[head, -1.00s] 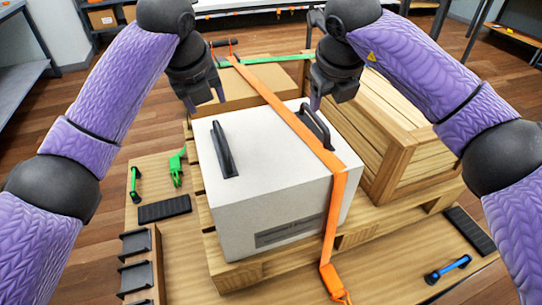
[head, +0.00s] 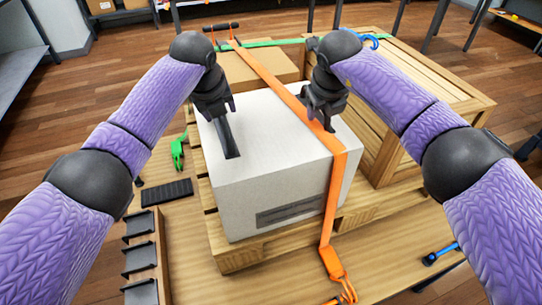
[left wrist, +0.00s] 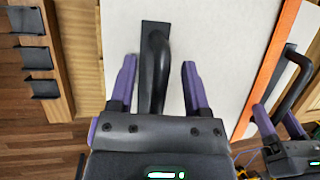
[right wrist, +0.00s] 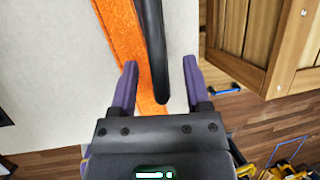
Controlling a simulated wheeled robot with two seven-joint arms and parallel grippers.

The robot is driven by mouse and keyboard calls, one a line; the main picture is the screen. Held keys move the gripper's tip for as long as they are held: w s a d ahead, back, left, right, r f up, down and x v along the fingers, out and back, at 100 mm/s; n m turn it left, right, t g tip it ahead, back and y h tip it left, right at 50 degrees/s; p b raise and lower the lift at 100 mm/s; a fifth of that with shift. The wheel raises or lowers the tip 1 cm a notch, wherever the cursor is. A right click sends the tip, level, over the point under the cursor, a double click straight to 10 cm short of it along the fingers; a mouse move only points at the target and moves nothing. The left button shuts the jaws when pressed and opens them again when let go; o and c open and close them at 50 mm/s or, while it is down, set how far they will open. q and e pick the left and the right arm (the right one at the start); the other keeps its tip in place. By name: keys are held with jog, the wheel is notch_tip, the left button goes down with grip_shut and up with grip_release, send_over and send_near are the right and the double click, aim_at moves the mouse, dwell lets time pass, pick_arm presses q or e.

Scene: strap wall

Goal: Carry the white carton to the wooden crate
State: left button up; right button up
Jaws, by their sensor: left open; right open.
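The white carton (head: 265,165) sits on a wooden pallet (head: 235,258) with an orange strap (head: 285,95) running over its top and down its front. My left gripper (head: 222,112) is open above the carton's left black handle (head: 229,140); in the left wrist view its fingers stand on either side of that handle (left wrist: 155,65). My right gripper (head: 326,122) is open above the right handle, which the gripper mostly hides in the head view. In the right wrist view the right handle (right wrist: 152,45) lies between the fingers, beside the strap. The wooden crate (head: 385,150) stands right of the carton.
A green buckle (head: 178,152), a black pad (head: 167,193) and a tray rack (head: 140,258) lie left. A blue-handled tool (head: 440,253) lies front right.

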pick_arm(q)
grip_shut()
pick_arm(e)
grip_shut()
jog(key=shift+w, duration=0.1)
dwell(1.2)
